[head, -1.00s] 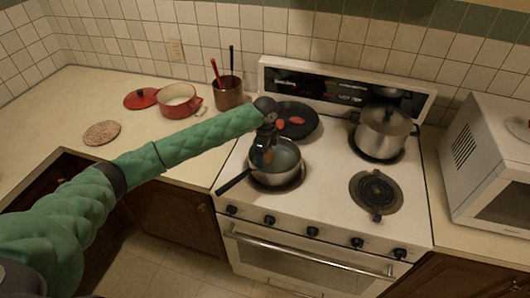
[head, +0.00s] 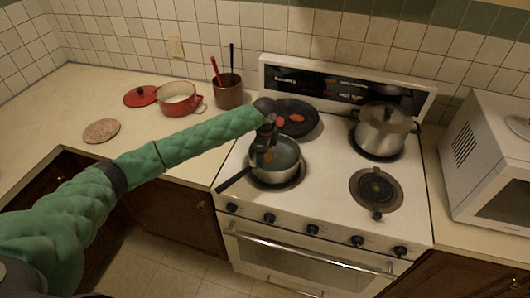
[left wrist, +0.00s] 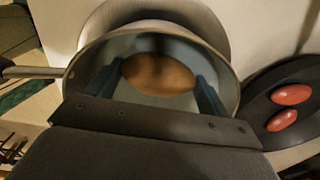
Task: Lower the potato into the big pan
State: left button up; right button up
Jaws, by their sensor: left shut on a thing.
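The silver pan (head: 286,178) with a long dark handle stands on the front left burner. It also shows in the left wrist view (left wrist: 88,58), its handle to the left. My left gripper (head: 265,158) points down into the pan's opening. It is shut on the brown potato (left wrist: 158,74), with one blue-grey finger on each side. The potato shows within the pan's rim; I cannot tell whether it touches the bottom. In the head view the gripper hides most of the potato. My right gripper is not in view.
A black skillet (head: 309,128) holding red oval items (head: 297,118) stands behind the pan. A lidded steel pot (head: 382,132) is at the back right. The front right burner (head: 375,190) is empty. A red pot (head: 180,101) and utensil crock (head: 228,93) stand on the left counter.

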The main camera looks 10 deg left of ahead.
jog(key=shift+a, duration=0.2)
pick_arm(q)
jog(key=o, duration=1.1)
jog(key=shift+c, duration=0.2)
jog(key=shift+r+b, duration=0.4)
jog(key=shift+r, duration=0.05)
notch_tip(320, 180, up, 5)
jog(key=shift+r+b, duration=0.2)
jog(key=shift+b, duration=1.05)
jog(key=shift+r, duration=0.7)
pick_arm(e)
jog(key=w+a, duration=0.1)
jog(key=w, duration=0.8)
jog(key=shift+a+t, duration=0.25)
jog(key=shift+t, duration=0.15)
